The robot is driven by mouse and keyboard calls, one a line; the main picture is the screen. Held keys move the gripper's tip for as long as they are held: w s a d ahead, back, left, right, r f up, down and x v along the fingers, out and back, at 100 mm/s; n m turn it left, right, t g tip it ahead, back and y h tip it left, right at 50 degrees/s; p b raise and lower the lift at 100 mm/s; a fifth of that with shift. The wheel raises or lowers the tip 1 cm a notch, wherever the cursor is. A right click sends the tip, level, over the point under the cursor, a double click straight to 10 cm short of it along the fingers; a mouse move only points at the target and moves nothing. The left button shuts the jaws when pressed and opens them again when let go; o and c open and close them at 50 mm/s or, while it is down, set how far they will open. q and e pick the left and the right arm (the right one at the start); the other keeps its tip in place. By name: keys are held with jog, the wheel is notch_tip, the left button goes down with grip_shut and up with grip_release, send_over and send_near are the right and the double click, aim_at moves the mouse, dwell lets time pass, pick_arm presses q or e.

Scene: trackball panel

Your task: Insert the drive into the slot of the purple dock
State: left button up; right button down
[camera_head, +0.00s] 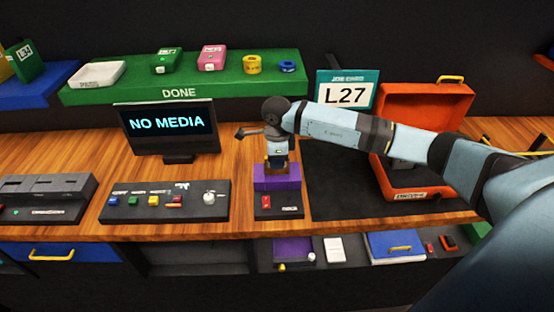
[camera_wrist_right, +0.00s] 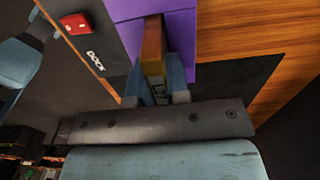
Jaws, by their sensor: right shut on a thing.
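The purple dock (camera_head: 277,183) stands on a dark base with a red button (camera_head: 266,201) at its front. It also shows in the wrist view (camera_wrist_right: 183,38). My right gripper (camera_head: 277,163) is right above the dock, pointing down. The drive's far end overlaps the purple top. I cannot tell whether that end is inside the slot, as the slot itself is hidden.
A screen (camera_head: 169,129) reading "NO MEDIA" stands behind left. A button panel (camera_head: 165,201) is left of the dock. An open orange case (camera_head: 424,108) stands right on a dark mat (camera_head: 335,190). A green "DONE" shelf (camera_head: 130,93) is at the back.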

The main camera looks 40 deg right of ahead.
jog(key=shift+f, duration=0.4)
jog(key=c, duration=1)
grip_release()
jog(key=shift+r+p, duration=2.4)
jog(key=shift+r, duration=3.15)
